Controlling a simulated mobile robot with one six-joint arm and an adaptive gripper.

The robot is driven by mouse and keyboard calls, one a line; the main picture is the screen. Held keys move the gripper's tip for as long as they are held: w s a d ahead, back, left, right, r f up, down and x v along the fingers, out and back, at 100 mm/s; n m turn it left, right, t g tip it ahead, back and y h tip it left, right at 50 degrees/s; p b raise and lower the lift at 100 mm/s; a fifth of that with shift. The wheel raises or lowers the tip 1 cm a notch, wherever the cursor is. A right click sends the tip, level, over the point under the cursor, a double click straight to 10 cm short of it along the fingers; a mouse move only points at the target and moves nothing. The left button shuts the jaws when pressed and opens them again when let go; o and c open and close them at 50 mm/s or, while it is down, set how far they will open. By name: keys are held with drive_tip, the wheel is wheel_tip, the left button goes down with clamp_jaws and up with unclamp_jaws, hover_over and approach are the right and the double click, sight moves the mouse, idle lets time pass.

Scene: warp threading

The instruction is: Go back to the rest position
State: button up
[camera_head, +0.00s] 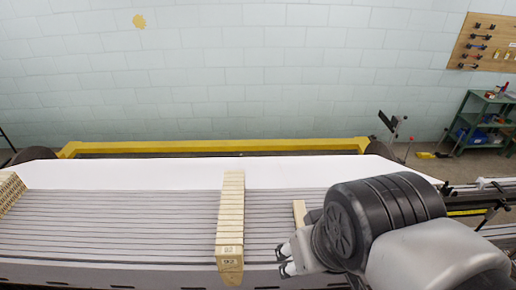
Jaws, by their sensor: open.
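My gripper (287,262) is at the lower middle right, at the end of my dark and grey arm, which comes in from the lower right corner. Its fingers point left and are apart, with nothing seen between them. A row of pale wooden blocks (231,215) runs front to back to the left of my gripper, apart from it; the front block bears a number that looks like 92. Another pale wooden piece (299,213) stands just behind my gripper, partly hidden by my arm.
Grey parallel bars (120,225) run across the machine, with a white sheet (130,174) behind them. More wooden blocks (10,190) sit at the far left. A yellow beam (210,146) lies behind. A green shelf (483,120) and tool board (484,43) are at right.

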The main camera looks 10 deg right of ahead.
drive_tip(key=shift+s+a+f, duration=0.1)
drive_tip(key=shift+s+f, duration=0.2)
drive_tip(key=shift+s, duration=0.05)
drive_tip(key=shift+f, duration=0.1)
wheel_tip(320, 180, down, 23)
drive_tip(key=b, duration=2.3)
drive_tip(key=shift+o, duration=0.3)
